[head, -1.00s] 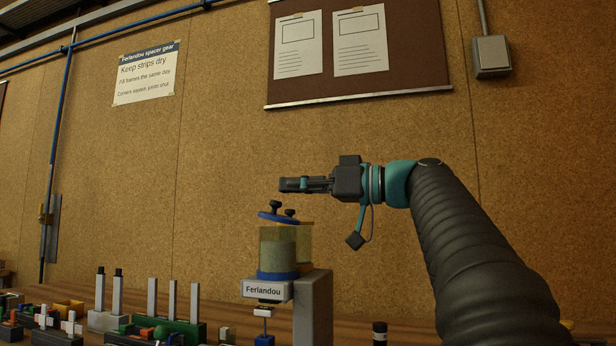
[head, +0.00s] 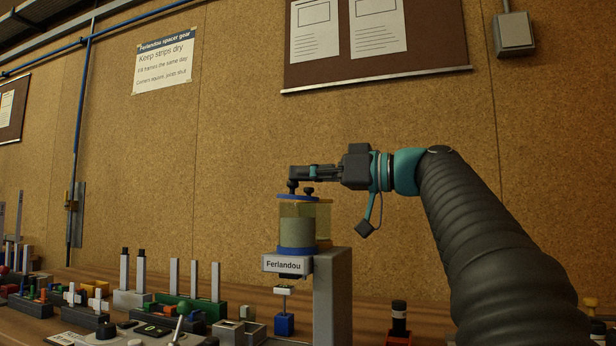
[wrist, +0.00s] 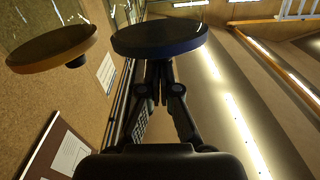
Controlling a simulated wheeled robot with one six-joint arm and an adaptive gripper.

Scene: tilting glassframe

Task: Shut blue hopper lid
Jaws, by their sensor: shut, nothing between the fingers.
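The blue hopper (head: 296,228) is a clear cylinder with pale fill and a blue base ring, on a grey stand marked Ferlandou. Its blue lid (head: 297,198) lies about level across the top, with a dark knob (head: 292,187) on it. My gripper (head: 293,174) is shut and empty, its fingertips right above the knob; I cannot tell if they touch.
A yellow hopper (head: 323,219) stands close behind on the right; its yellow lid (wrist: 50,48) shows in the wrist view. Racks of strips (head: 190,308) and small parts fill the bench at left. A dark bottle (head: 398,322) stands at right.

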